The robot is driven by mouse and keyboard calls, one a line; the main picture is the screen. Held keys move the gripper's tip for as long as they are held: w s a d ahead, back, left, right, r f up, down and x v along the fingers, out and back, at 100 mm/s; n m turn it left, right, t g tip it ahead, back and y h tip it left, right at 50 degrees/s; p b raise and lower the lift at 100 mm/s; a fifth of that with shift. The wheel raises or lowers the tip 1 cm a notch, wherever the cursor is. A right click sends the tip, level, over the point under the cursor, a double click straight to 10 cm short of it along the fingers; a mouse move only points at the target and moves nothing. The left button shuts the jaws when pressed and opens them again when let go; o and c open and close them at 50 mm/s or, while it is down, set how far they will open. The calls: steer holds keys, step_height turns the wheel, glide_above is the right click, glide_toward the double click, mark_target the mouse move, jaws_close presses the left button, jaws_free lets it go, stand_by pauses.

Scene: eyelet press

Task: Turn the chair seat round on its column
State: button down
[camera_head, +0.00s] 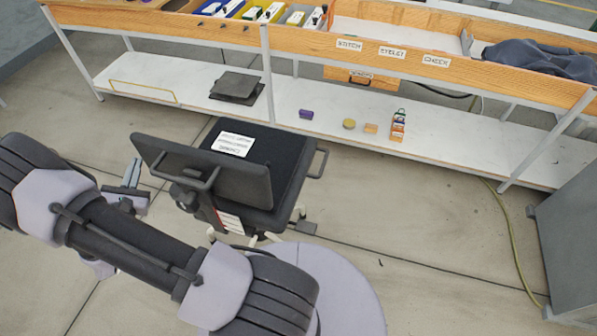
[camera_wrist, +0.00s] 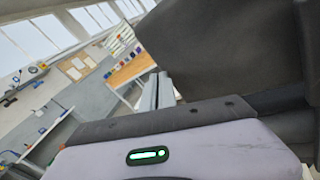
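The chair stands in the middle of the head view. Its black seat (camera_head: 268,150) has a white printed sheet (camera_head: 233,144) on it. The dark backrest (camera_head: 215,172) is on the near side, towards me, with a bar handle on its rear. A looped armrest (camera_head: 318,163) sticks out at the right. The column is mostly hidden under the seat. My gripper (camera_head: 134,170) is left of the backrest, its fingers together and empty. In the wrist view the fingers (camera_wrist: 156,92) point beside a large dark surface (camera_wrist: 225,50), probably the backrest. I cannot tell whether they touch it.
A wooden bench with labels (camera_head: 392,52) runs behind the chair. Its white lower shelf (camera_head: 450,138) carries small boxes and dark flat pads (camera_head: 237,87). A grey cabinet (camera_head: 570,235) stands at the right. The floor right of the chair is mostly clear, with a cable near the cabinet.

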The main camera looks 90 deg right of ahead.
steer(key=shift+w+d+b, duration=0.35)
steer(key=shift+w+d, duration=0.15)
steer(key=shift+d, duration=0.25)
steer(key=shift+w+d+b, duration=0.4)
steer(key=shift+d, duration=0.3)
steer(key=shift+w+d+b, duration=0.35)
steer(key=shift+d, duration=0.3)
steer(key=shift+w+d, duration=0.1)
steer(key=shift+d, duration=0.1)
steer(key=w+a, duration=0.1)
steer(key=a, duration=0.5)
steer(key=shift+w+a+b, duration=0.15)
steer(key=shift+a+b, duration=0.15)
steer(key=shift+a, duration=0.1)
